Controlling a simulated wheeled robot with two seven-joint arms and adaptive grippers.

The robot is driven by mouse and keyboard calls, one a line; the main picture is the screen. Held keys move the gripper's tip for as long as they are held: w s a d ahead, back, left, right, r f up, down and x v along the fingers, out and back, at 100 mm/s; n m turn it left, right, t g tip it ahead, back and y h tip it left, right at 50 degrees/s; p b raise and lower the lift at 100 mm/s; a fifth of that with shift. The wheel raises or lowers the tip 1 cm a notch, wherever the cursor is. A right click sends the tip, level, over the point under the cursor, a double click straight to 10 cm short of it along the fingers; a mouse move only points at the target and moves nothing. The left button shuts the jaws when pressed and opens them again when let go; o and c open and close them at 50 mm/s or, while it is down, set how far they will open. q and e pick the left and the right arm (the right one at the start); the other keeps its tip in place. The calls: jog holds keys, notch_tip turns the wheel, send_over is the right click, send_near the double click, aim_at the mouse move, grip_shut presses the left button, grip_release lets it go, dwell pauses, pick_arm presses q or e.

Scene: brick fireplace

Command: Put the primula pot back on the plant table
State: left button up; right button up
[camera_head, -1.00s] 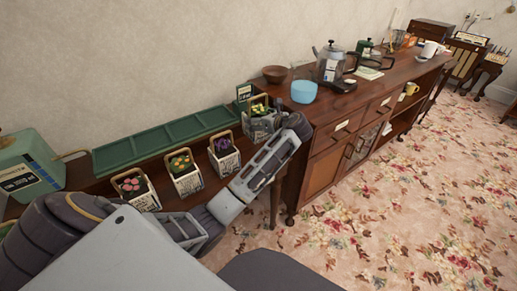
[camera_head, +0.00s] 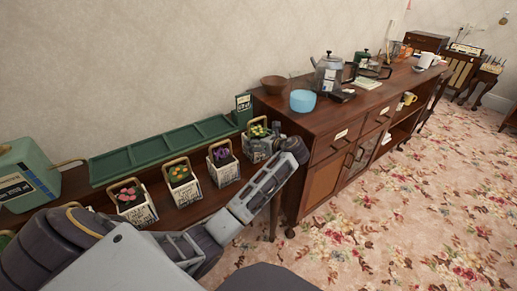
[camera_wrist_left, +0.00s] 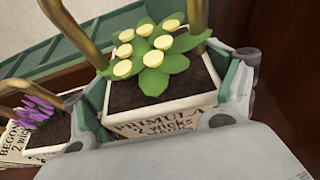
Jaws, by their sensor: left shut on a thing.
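The primula pot (camera_head: 257,133) is a white labelled planter with pale yellow flowers and a tan handle. My left gripper (camera_head: 270,146) is shut on it, at the right end of the dark wooden plant table (camera_head: 80,183). In the left wrist view the primula pot (camera_wrist_left: 160,122) sits upright between the two fingers, its PRIMULA label facing me. Its underside is hidden, so I cannot tell whether it touches the table. The purple begonia pot (camera_head: 223,163) stands just left of it; it also shows in the left wrist view (camera_wrist_left: 45,130). My right gripper is out of view.
An orange-flowered pot (camera_head: 182,184) and a pink-flowered pot (camera_head: 133,203) stand farther left. A long green tray (camera_head: 165,150) runs behind the pots, with a small green sign (camera_head: 243,103) at its end. A wooden sideboard (camera_head: 318,118) stands close to the right.

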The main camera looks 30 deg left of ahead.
pick_arm(q)
jog(key=shift+f, duration=0.45)
jog(key=shift+f+b, duration=0.6)
jog(key=shift+f, duration=0.95)
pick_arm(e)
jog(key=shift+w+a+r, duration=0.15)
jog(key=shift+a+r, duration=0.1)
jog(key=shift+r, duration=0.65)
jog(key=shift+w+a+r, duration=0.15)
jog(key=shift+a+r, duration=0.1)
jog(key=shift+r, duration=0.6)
pick_arm(q)
jog(key=shift+f, duration=0.1)
jog(key=o, duration=1.3)
jog(key=shift+o, duration=0.2)
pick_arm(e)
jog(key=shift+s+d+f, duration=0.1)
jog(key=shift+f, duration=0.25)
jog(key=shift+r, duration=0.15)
